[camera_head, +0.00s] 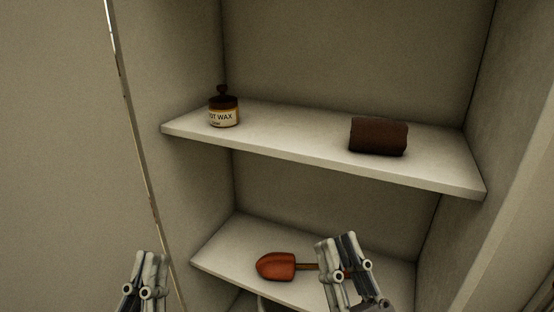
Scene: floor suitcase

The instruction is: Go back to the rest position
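My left gripper (150,258) shows at the lower left edge, in front of the plain wall panel. Its two fingers are side by side, shut, with nothing seen between them. My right gripper (338,244) is in front of the lower shelf (222,250), right of centre. Its fingers point up and lie close together in this view, so I cannot tell whether it is open or shut. It covers part of the handle of a red-brown trowel (276,266) lying on that shelf. I cannot tell whether the gripper touches the handle.
The upper shelf (290,142) holds a wax jar (223,113) with a dark lid at the left and a dark brown block-like roll (378,136) at the right. The shelf between them is clear. Cabinet side walls stand on both sides.

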